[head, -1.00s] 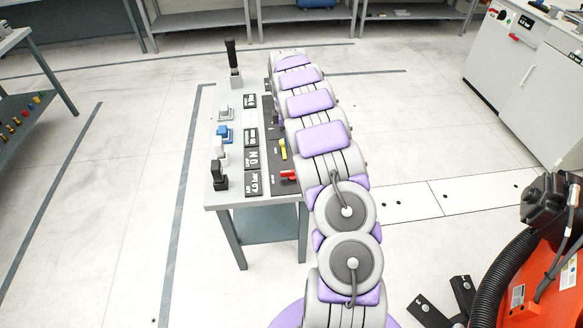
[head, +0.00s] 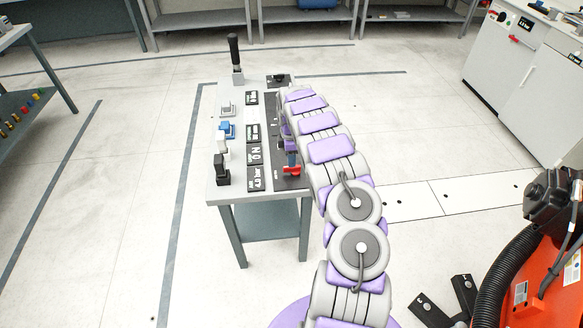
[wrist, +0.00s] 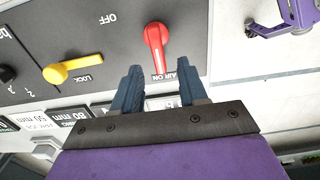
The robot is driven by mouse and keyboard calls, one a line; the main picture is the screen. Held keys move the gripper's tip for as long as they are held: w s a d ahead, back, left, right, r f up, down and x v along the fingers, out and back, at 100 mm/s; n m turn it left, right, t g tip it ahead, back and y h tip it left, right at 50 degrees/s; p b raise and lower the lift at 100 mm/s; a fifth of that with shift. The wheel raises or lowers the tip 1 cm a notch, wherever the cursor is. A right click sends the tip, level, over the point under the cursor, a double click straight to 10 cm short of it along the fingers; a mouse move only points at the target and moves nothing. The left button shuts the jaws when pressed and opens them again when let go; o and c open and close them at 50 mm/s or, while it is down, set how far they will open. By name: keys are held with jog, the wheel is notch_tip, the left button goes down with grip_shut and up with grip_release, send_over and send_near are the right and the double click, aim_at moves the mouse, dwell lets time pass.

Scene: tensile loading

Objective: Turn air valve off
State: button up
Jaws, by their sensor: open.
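The red air valve handle (wrist: 156,45) sits on the dark panel in the wrist view, its narrow end pointing at the "AIR ON" label; "OFF" is printed to its left. In the head view the red handle (head: 291,171) shows at the near right end of the bench panel. My gripper (wrist: 158,75) is open, its two blue fingers on either side of the handle's lower end in the picture. Whether they touch it I cannot tell. In the head view my gripper (head: 290,150) is at the panel's right side, partly hidden by my arm.
A yellow lever (wrist: 70,71) marked "LOCK" and a black knob (wrist: 7,73) are left of the red handle. The bench (head: 226,192) also carries label blocks, a blue part (head: 227,131) and a tall black-handled lever (head: 234,55). An orange machine (head: 545,275) stands at right.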

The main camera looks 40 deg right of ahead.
aim_at(292, 169)
notch_tip(292, 169, down, 4)
jog(key=shift+d+f+b, duration=0.1)
jog(key=shift+d+b, duration=0.05)
jog(key=shift+b, duration=0.25)
jog(key=shift+d+f, duration=0.5)
jog(key=shift+f, duration=0.15)
jog(key=shift+a, duration=0.3)
jog(key=shift+a+r, duration=0.15)
jog(key=shift+a, duration=0.1)
jog(key=shift+c, duration=1.1)
jog(key=shift+d, duration=0.25)
grip_shut()
